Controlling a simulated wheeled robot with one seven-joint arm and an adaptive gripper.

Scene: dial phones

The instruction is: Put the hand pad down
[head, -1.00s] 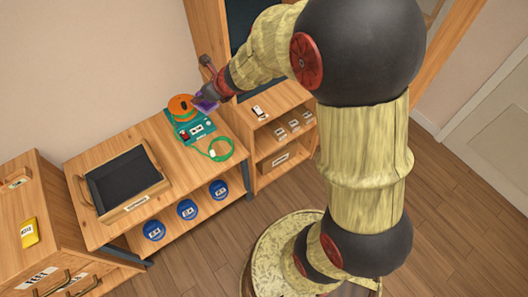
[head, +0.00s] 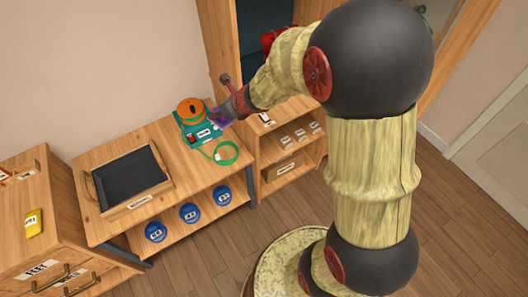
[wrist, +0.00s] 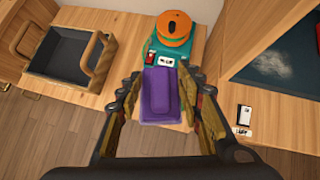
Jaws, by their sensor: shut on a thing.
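The purple pad (wrist: 160,95), a flat slab with a raised block on it, sits between the fingers of my gripper (wrist: 162,100) in the wrist view. My gripper is shut on it. In the head view the purple pad (head: 219,117) shows at the tip of my gripper (head: 228,110), just right of the teal phone (head: 204,135) with its orange round top (head: 190,110). In the wrist view the pad's far edge overlaps the teal base (wrist: 165,56). I cannot tell whether the pad touches the table.
A black tray (head: 147,203) with wooden handles stands on the wooden table (head: 98,235) at left. A green cord loop (head: 226,153) lies by the phone. Blue round things (head: 190,213) sit on the shelf below. A wooden cabinet (head: 262,145) with shelves stands close at right.

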